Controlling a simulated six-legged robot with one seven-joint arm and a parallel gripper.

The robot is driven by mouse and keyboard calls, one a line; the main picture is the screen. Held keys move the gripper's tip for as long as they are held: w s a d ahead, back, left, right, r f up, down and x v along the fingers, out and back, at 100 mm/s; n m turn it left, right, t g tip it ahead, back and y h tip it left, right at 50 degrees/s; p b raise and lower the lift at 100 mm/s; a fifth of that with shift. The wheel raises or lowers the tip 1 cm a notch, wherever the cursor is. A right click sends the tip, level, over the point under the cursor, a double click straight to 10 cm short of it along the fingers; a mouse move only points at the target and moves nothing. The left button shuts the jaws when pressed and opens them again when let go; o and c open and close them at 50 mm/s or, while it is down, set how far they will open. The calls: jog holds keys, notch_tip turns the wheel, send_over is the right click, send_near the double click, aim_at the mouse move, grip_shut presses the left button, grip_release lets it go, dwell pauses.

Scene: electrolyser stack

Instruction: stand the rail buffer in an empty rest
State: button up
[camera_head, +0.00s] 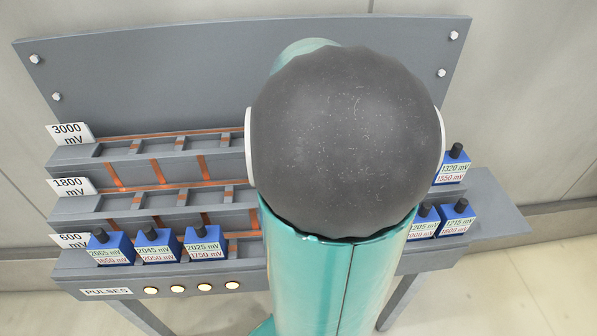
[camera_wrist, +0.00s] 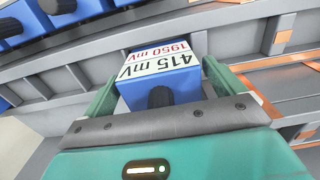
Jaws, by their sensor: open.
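In the wrist view my gripper (camera_wrist: 159,76) is open, with one finger on each side of a blue block (camera_wrist: 165,88) with a black knob, labelled 415 mV and 1950 mV. I cannot tell whether the fingers touch it. In the head view my arm hides the gripper and this block. Several similar blocks stand on the rack, such as the 2065 mV block (camera_head: 110,247), the 2045 mV block (camera_head: 158,245) and the 2025 mV block (camera_head: 203,244). No visible label names the rail buffer. The top shelf (camera_head: 150,148) and middle shelf (camera_head: 150,205) show empty divided rests at left.
Shelf tags read 3000 mV (camera_head: 69,134), 1800 mV (camera_head: 70,187) and 600 mV (camera_head: 69,240). At right stand a 1320 mV block (camera_head: 453,167) and a 1215 mV block (camera_head: 458,218). A grey back panel (camera_head: 160,80) rises behind. Several round lamps (camera_head: 177,288) line the front.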

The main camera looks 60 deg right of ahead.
notch_tip(320, 180, up, 12)
jog(key=shift+r, duration=0.1)
jog(key=shift+w+a, duration=0.2)
jog(key=shift+a, duration=0.1)
jog(key=w+a+f+n+t, duration=0.1)
jog(key=a+n+t, duration=0.4)
jog(key=a, duration=2.4)
jog(key=f+n, duration=0.1)
jog(key=n, duration=0.3)
jog(key=shift+w+a+f+n+t, duration=0.2)
jog(key=shift+w+a+n+t, duration=0.1)
jog(key=shift+w+a+n, duration=0.1)
